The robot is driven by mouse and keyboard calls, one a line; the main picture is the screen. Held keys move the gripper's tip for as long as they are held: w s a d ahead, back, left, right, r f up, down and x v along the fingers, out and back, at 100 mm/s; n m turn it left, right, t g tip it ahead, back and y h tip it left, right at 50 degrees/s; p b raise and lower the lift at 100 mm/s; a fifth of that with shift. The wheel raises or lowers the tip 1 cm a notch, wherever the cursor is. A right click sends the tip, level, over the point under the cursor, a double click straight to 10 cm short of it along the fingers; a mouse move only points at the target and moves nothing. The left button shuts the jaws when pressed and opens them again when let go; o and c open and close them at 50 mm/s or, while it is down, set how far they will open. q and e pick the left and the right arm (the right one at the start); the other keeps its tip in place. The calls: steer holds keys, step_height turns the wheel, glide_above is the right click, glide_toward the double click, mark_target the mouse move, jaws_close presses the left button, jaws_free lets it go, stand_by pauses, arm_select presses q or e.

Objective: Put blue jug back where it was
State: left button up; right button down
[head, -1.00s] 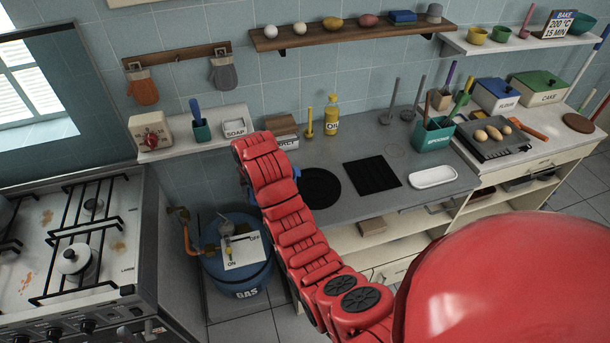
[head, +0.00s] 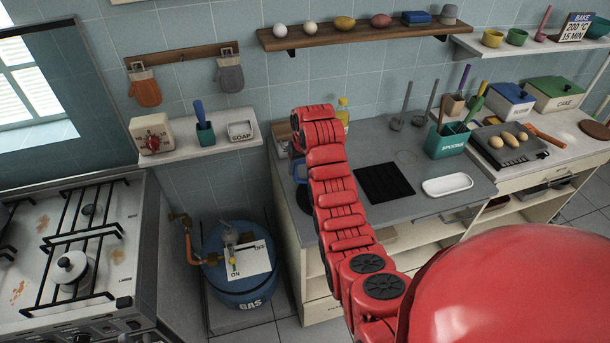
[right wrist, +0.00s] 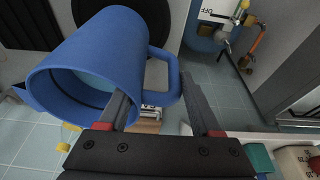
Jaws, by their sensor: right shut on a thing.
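The blue jug (right wrist: 92,68) fills the left of the right wrist view, its open mouth facing the camera. My right gripper (right wrist: 157,68) has its two fingers around the jug's handle and is shut on it. In the head view my red right arm hides most of the jug; only a blue patch (head: 299,171) shows left of the arm, over the counter's left end. The gripper itself is hidden there. A black round mat (head: 303,201) lies partly behind the arm. I cannot tell whether the jug touches the counter. My left gripper is not in view.
A black square mat (head: 384,184) and white dish (head: 447,185) lie right of the arm. The yellow oil bottle (head: 343,112) is partly hidden behind it. A teal utensil holder (head: 447,140) stands farther right. The blue gas cylinder (head: 240,284) is below left.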

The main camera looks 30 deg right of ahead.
mark_target(305, 181)
steer(key=shift+d+r, duration=0.15)
steer(key=shift+d, duration=0.25)
steer(key=shift+d+f+p, duration=0.15)
steer(key=shift+f+p, duration=0.05)
steer(key=shift+p, duration=0.35)
step_height(305, 181, down, 3)
steer(key=shift+f+p, duration=0.15)
steer(key=shift+p, duration=0.85)
steer(key=shift+f, duration=0.1)
steer(key=shift+c, duration=0.3)
jaws_free()
